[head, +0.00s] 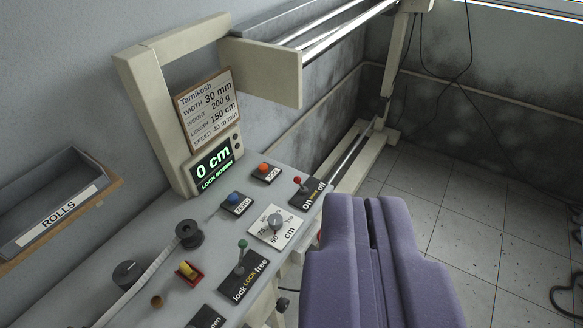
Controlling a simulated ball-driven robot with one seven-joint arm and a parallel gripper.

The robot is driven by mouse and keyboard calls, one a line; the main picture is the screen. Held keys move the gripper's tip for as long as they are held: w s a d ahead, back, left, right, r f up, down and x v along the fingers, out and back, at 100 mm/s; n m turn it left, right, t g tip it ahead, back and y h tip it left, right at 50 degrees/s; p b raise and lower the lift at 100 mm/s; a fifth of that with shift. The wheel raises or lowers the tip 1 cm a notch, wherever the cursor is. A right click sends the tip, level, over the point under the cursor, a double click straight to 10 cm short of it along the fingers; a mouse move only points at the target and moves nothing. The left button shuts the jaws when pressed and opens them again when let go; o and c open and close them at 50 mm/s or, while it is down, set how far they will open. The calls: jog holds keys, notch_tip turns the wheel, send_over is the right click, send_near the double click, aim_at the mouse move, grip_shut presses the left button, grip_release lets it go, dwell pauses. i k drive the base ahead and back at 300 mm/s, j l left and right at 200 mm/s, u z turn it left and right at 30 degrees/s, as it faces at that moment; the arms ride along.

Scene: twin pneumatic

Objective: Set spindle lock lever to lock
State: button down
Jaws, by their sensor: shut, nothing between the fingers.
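The spindle lock lever (241,256) has a green knob and stands on a black plate (252,275) marked "lock", "LOCK" and "free". The knob points up from the plate, and I cannot tell for sure which end it leans to. My gripper (372,208), with purple fingers, is shut and empty. It is to the right of the lever in the picture, apart from it. The lever is not hidden by the gripper.
The grey panel also holds a red-knobbed on/off lever (299,183), orange (264,167) and blue (234,198) buttons, a round dial (275,222) and a black spool (189,233). A display (216,164) reads "0 cm". A "ROLLS" tray (50,226) is at left. Open tiled floor lies right.

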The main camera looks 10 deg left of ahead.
aim_at(242, 243)
jog(key=i+l, duration=0.1)
jog(key=i, duration=0.5)
jog(key=i+l+z, duration=0.1)
jog(key=i, duration=0.5)
